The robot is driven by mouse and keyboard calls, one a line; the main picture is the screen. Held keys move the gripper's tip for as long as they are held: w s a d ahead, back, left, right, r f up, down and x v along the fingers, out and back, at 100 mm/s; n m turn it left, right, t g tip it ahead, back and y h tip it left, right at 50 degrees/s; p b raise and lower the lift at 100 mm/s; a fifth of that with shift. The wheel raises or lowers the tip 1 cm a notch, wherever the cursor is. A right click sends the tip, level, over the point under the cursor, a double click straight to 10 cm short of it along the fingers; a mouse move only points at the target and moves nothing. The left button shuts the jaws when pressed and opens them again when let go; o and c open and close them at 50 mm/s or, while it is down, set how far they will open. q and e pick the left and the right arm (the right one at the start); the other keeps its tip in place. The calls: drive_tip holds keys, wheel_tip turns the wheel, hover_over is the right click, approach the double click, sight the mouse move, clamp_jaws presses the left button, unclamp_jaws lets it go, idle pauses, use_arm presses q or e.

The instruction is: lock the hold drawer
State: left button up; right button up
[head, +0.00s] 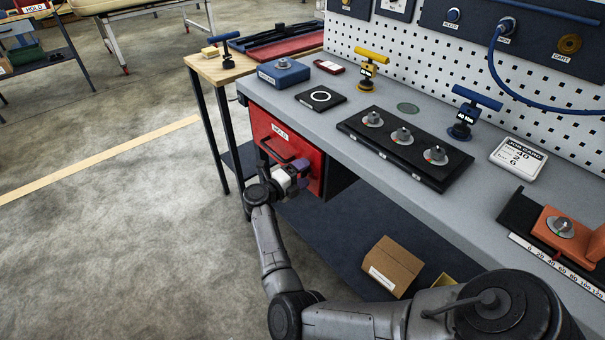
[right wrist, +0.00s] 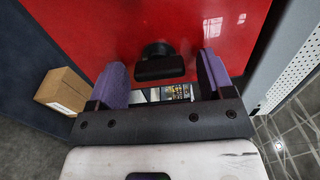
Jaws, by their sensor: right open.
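The red hold drawer (head: 313,162), labelled HOLD, is under the left end of the bench. Its front looks about flush with the bench, with a dark bar handle (head: 276,151) across it. My right gripper (head: 299,184) is at the lower part of the drawer front. In the right wrist view, its purple fingers (right wrist: 163,85) are open, pointing at the red front (right wrist: 110,25). A black knob-like part (right wrist: 160,64) on the front lies between and just beyond the fingers; I see no grip on it. My left gripper is out of view.
The grey bench top (head: 290,100) holds a black panel with three knobs (head: 403,140), a blue box (head: 284,73) and upright T-handles. A cardboard box (head: 392,266) sits on the lower shelf (head: 335,235). Open floor (head: 110,220) lies left.

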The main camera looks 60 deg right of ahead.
drive_tip(key=p+v, duration=0.2)
drive_tip(key=v, duration=1.1)
drive_tip(key=shift+a+p, duration=0.3)
